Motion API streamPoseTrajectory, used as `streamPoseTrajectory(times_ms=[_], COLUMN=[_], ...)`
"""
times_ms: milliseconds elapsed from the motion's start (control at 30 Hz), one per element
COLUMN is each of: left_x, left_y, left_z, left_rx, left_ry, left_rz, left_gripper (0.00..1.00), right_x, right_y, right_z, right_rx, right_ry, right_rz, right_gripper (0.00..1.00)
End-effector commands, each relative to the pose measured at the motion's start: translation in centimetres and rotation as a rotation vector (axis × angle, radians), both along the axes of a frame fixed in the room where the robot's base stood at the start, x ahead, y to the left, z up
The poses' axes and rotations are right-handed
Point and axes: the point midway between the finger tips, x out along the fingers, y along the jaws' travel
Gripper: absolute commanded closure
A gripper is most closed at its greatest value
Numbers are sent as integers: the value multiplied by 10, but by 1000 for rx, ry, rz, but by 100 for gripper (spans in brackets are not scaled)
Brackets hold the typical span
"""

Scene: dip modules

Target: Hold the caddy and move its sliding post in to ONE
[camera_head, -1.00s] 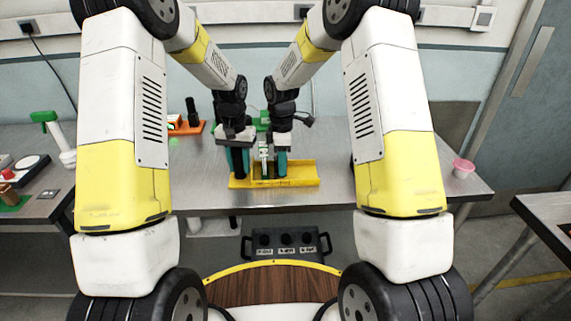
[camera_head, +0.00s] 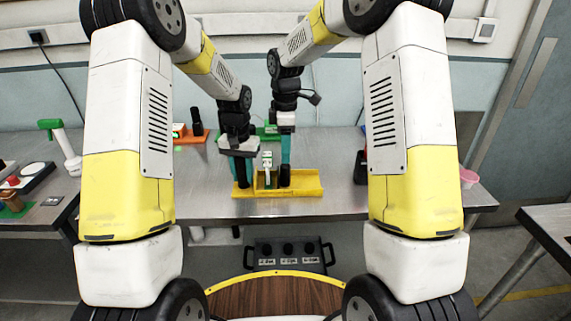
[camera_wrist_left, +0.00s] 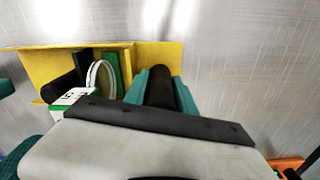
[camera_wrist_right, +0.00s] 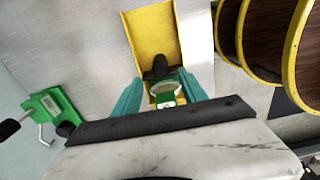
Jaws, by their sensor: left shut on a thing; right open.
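The yellow caddy (camera_head: 309,183) lies on the metal table; its bare end shows in the right wrist view (camera_wrist_right: 150,35). My left gripper (camera_head: 241,177) is shut on the upright black post (camera_wrist_left: 161,88) at the caddy's left end. A second black post (camera_head: 285,177), apparently the sliding one, stands right beside a white and green module (camera_head: 267,170). My right gripper (camera_head: 286,158) is above that post, its teal fingers apart. The right wrist view shows the post top (camera_wrist_right: 160,68) beyond the open fingers. I cannot tell whether post and module touch.
An orange block with a black post (camera_head: 196,124) stands behind to the left. A green fixture (camera_wrist_right: 50,103) lies behind the caddy. A pink cup (camera_head: 468,178) is at the table's right. The caddy's right part is empty.

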Motion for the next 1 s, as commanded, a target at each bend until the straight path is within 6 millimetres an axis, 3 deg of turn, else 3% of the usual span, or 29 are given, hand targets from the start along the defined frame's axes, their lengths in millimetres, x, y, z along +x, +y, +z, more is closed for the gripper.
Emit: streamPoseTrajectory(times_ms=[200, 533, 667, 800, 1000], left_x=[0, 0, 0, 0, 0], left_y=[0, 0, 0, 0, 0], left_z=[0, 0, 0, 0, 0], left_rx=[0, 0, 0, 0, 0], left_ry=[-1, -1, -1, -1, -1], left_rz=[0, 0, 0, 0, 0], left_gripper=[100, 100, 100, 100, 100], right_x=[0, 0, -2, -11, -23], right_y=[0, 0, -4, -24, -68], right_z=[26, 29, 27, 21, 17], right_rx=[1, 1, 18, 122, 381], right_ry=[-1, 0, 8, 44, 102], right_rz=[0, 0, -27, -184, -612], right_gripper=[50, 50, 75, 100, 100])
